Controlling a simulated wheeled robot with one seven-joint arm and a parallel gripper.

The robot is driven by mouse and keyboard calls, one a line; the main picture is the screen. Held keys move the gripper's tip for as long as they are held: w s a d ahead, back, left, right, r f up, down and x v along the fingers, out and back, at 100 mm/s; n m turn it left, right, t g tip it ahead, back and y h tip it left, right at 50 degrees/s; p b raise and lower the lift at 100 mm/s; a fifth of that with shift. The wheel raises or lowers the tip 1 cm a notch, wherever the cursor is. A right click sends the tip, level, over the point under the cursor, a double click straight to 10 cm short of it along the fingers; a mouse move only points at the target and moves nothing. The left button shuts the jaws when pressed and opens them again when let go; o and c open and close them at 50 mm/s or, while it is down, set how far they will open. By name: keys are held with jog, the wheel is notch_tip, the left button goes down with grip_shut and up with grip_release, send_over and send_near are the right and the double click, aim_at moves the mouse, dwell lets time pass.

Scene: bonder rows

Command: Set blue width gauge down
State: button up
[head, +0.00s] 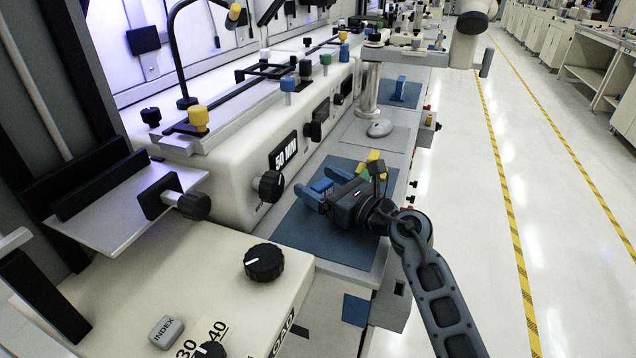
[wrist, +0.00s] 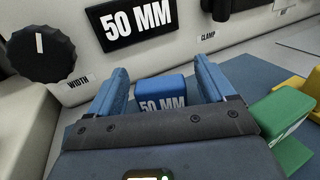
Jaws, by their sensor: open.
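The blue width gauge (wrist: 163,92), a block marked "50 MM", sits on the dark blue mat (head: 288,228) in front of the machine. In the wrist view it lies between the two blue fingers of my gripper (wrist: 160,85), with a gap on each side. My gripper is open and low over the mat. In the head view the gripper (head: 318,194) and its dark body hide part of the gauge (head: 322,185).
A green block (wrist: 280,125) and a yellow block (wrist: 298,88) are on the mat, right of the gripper. The machine front with a "50 MM" display (head: 284,152) and a width knob (head: 270,186) rises close behind. A grey round-based post (head: 370,90) stands beyond.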

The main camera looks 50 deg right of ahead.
jog(key=s, duration=0.7)
jog(key=s+b, duration=0.1)
jog(key=s, duration=0.3)
jog(key=shift+a, duration=0.25)
jog(key=shift+s+a, duration=0.1)
jog(key=shift+a, duration=0.05)
